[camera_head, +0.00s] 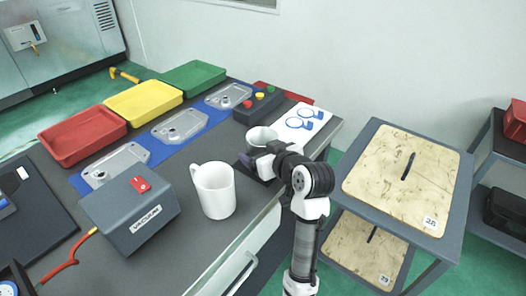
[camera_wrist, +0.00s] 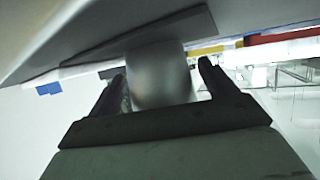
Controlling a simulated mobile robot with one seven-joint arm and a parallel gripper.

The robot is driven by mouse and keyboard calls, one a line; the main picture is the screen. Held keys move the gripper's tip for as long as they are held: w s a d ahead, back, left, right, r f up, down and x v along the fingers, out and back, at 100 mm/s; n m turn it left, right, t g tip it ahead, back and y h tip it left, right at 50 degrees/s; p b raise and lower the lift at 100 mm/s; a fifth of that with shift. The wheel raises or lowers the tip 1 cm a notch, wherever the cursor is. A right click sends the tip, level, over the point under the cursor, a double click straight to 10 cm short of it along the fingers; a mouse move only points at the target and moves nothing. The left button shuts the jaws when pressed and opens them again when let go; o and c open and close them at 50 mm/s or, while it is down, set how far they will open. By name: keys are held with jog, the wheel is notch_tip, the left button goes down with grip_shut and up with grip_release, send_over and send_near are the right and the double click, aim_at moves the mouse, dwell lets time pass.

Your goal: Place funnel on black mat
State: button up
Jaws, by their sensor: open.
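A light grey, round, open-topped piece (camera_head: 262,135), which I take to be the funnel, stands near the table's right edge, partly hidden by my gripper. In the wrist view this blurred grey body (camera_wrist: 162,80) is between my two fingers, with gaps on both sides. My gripper (camera_head: 250,160) is open around it; its fingers also show in the wrist view (camera_wrist: 165,85). The black mat (camera_head: 265,179) lies on the table under the gripper. In the wrist view a dark flat edge (camera_wrist: 110,58) meets the funnel; it appears to rest on the mat.
A white mug (camera_head: 217,192) stands left of my gripper, close to the arm. A grey vacuum box (camera_head: 130,215), a button box (camera_head: 258,104) and a white sheet with blue rings (camera_head: 303,122) are nearby. Castings lie on a blue strip (camera_head: 163,150) beside red, yellow and green trays.

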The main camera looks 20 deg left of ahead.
jog(key=shift+r, duration=0.2)
jog(key=v, duration=1.2)
jog(key=shift+b, duration=0.3)
jog(key=shift+f, duration=0.15)
